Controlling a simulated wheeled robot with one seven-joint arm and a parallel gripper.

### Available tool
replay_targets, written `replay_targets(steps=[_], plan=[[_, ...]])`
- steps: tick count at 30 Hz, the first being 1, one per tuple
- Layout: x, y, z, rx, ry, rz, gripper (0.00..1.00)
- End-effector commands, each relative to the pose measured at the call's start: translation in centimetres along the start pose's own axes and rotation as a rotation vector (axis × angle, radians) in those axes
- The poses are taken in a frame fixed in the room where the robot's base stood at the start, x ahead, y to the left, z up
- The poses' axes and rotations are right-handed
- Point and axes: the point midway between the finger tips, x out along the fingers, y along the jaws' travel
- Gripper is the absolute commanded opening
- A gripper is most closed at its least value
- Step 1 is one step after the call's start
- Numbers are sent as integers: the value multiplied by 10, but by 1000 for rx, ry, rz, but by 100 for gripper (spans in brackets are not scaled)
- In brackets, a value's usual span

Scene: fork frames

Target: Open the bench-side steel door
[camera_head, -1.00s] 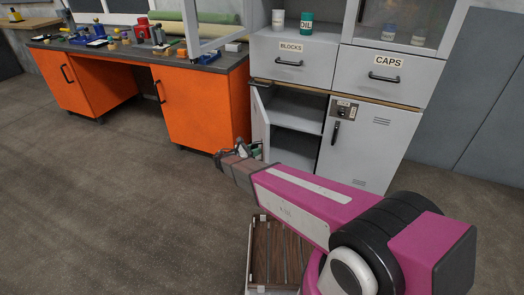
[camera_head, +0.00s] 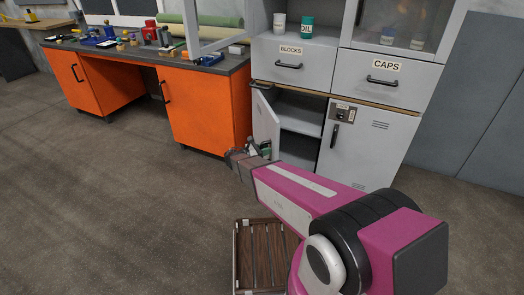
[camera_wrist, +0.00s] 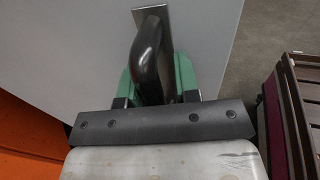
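The bench-side steel door (camera_head: 265,125) is the light grey left door of the lower cabinet. It stands ajar, swung out from its left side, with grey shelf space visible behind it. In the wrist view the grey door face (camera_wrist: 75,45) fills the back, with a black bar handle (camera_wrist: 150,55) on a metal plate. My gripper (camera_head: 250,158) is at the door's outer face, low beside its free edge. In the wrist view its green fingers (camera_wrist: 158,82) lie on both sides of the handle and appear shut on it. The exact contact is partly hidden.
The orange workbench (camera_head: 208,105) stands close on the door's left. Open floor lies left.

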Motion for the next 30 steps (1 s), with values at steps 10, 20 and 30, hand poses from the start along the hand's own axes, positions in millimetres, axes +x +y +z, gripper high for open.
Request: replay_targets(steps=[10, 20, 30], plan=[[1, 0, 0, 0, 0, -1, 29], [-16, 6, 0, 0, 0, -1, 29], [-35, 13, 0, 0, 0, 0, 29]])
